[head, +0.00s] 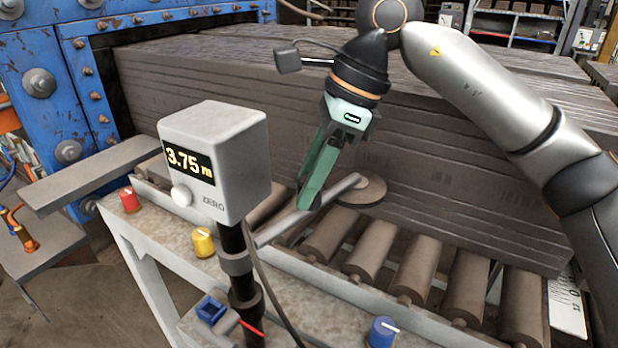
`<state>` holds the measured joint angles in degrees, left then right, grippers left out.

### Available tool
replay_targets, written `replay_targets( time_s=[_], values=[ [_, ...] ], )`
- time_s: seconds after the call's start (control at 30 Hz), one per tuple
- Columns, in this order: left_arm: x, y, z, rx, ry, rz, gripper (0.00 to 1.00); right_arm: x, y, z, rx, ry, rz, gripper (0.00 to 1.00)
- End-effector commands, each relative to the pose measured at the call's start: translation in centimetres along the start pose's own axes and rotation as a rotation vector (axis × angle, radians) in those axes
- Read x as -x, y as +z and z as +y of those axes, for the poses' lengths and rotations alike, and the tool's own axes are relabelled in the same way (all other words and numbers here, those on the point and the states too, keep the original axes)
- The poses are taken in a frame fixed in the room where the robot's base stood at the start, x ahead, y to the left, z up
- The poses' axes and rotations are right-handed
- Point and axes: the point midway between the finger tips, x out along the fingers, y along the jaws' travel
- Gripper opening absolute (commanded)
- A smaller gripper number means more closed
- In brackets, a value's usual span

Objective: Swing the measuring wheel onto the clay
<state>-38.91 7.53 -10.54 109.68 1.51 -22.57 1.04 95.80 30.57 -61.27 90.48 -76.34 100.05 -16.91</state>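The measuring wheel (362,192) is a brown disc on the end of a grey swing arm (283,229), above the rollers. Its far edge is close to the side of the long grey-brown clay column (450,180); I cannot tell if they touch. The swing arm runs from the black post under a grey counter box (215,150) reading 3.75 m. My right gripper (307,200) points down from above, its green fingers close together at the middle of the swing arm, apparently shut on it. The fingers hide part of the arm. My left gripper is out of view.
A roller conveyor (410,265) carries the clay out of a blue machine (70,60). Red (129,199), yellow (203,242) and blue (382,331) knobs sit along the front rail. A blue holder (211,310) is by the post. A cable hangs beside the post.

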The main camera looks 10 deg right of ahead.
Motion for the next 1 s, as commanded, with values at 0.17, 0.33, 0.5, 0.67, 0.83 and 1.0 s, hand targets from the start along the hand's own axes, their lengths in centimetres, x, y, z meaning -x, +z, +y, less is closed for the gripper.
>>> replay_targets(
  time_s=[0.17,0.33,0.5,0.67,0.83,1.0],
  values=[
    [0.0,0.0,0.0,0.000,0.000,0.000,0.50,0.1,0.1,-0.1,-0.001,-0.003,-0.002,0.60],
    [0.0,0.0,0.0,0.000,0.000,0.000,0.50,0.0,0.0,0.0,-0.001,-0.001,-0.001,0.69],
    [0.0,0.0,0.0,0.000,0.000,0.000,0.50,0.1,0.0,0.0,-0.001,-0.001,0.000,0.69],
    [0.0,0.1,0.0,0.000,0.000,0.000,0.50,1.5,0.0,-0.1,-0.002,-0.004,0.000,0.69],
    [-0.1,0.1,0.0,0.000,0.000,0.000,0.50,5.0,0.1,-0.1,-0.002,-0.005,-0.002,0.69],
    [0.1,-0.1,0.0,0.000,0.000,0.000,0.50,8.8,0.1,0.0,-0.002,-0.004,-0.003,0.69]
  ],
)
